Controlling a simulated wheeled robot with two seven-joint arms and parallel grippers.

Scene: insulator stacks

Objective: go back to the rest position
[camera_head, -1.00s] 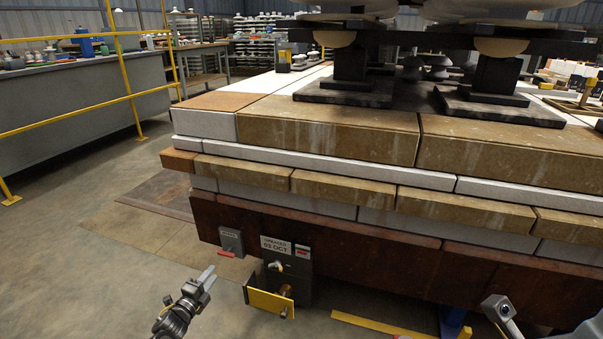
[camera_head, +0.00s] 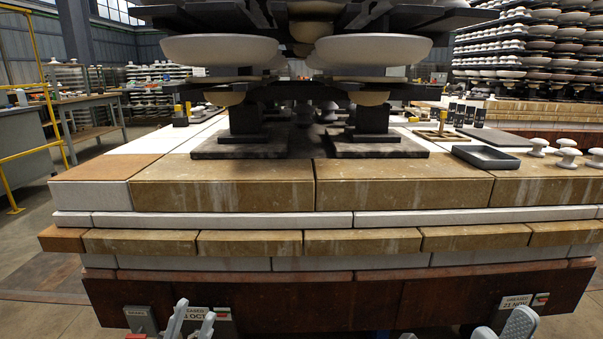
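My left gripper (camera_head: 192,323) shows at the bottom edge, left of centre, in the head view. Its two pale fingers stand apart with nothing visible between them. My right gripper (camera_head: 503,331) shows at the bottom edge, right of centre. Its two grey fingers also stand apart and it looks empty. Both are in front of the dark red-brown lower side of the brick-decked car (camera_head: 330,303), overlapping it in the picture. My wrists and most of both arms are below the frame.
Stacked pale insulators (camera_head: 220,50) stand on dark supports on the deck. A dark tray (camera_head: 486,157) and small mushroom-shaped pieces (camera_head: 567,158) lie on the right. A yellow railing (camera_head: 50,95) is at the far left. Bare floor (camera_head: 30,250) lies left of the car.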

